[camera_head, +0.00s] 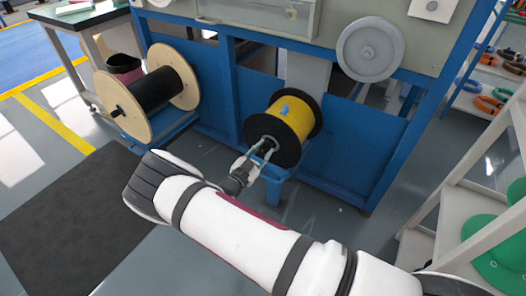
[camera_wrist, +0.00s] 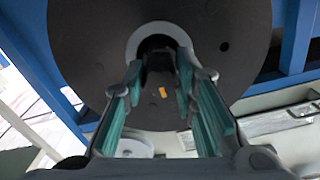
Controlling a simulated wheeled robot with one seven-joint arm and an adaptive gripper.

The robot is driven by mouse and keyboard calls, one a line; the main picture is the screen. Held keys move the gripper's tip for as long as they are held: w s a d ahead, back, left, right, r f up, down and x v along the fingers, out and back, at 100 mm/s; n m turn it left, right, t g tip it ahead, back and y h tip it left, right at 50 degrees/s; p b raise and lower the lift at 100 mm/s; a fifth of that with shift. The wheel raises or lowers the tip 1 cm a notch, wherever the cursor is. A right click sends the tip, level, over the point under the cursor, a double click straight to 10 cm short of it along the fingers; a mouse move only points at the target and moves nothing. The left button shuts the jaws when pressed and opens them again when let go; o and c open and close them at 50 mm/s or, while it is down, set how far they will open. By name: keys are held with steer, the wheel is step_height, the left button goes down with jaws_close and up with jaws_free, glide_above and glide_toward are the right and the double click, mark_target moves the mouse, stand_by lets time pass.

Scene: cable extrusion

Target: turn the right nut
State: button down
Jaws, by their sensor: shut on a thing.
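A spool wound with yellow cable (camera_head: 292,117) sits in the blue machine frame, its black flange (camera_head: 288,151) facing my arm. The flange also fills much of the wrist view (camera_wrist: 90,45), with a pale ring (camera_wrist: 137,38) around its centre. My gripper (camera_head: 267,146) reaches the middle of the flange. In the wrist view its two fingers (camera_wrist: 160,70) are shut on a dark nut (camera_wrist: 157,58) at the centre. The fingers partly cover the nut, so its shape is hard to tell.
A second spool with black cable (camera_head: 152,91) and pale wooden flanges stands to the left. A grey wheel (camera_head: 370,50) is on the machine above right. Blue frame posts (camera_head: 390,150) flank the yellow spool. A shelf (camera_head: 452,190) stands at right.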

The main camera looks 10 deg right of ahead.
steer(key=shift+f, duration=0.1)
steer(key=c, duration=1.3)
jaws_free()
steer(key=v, duration=1.2)
steer(key=shift+a, duration=0.1)
